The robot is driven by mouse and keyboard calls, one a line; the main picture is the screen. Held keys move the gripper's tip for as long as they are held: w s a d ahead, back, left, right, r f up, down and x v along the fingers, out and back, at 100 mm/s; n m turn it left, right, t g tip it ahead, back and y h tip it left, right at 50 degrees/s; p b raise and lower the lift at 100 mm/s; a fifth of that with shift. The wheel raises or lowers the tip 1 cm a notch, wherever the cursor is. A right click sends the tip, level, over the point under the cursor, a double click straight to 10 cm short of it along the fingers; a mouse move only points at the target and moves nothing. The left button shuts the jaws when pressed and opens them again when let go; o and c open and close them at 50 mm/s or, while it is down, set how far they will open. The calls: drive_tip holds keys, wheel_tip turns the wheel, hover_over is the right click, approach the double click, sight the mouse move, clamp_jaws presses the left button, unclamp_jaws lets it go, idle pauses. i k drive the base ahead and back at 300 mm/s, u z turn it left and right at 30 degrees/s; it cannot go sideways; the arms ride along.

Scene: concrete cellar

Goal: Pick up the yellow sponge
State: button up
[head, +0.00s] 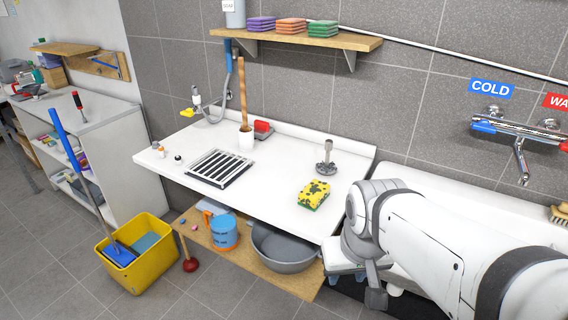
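The yellow sponge (314,194) lies flat on the white counter (285,175), near its front right part. It is yellow with dark spots and has a thin green layer at its edge. My arm comes in from the lower right, and its bent joint is just right of the sponge, with a visible gap between them. I cannot make out my gripper's fingers; they are hidden or out of the picture. Nothing covers the sponge.
A metal strainer-like tool (325,160) stands behind the sponge. A shelf (300,37) holds purple, orange and green sponge stacks. A grey basin (284,249) sits below.

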sight(312, 196)
drive_tip(key=z, duration=0.95)
drive_tip(key=k, duration=0.45)
drive_tip(key=u, duration=0.45)
drive_tip(key=i, duration=1.1)
drive_tip(key=u, duration=0.55)
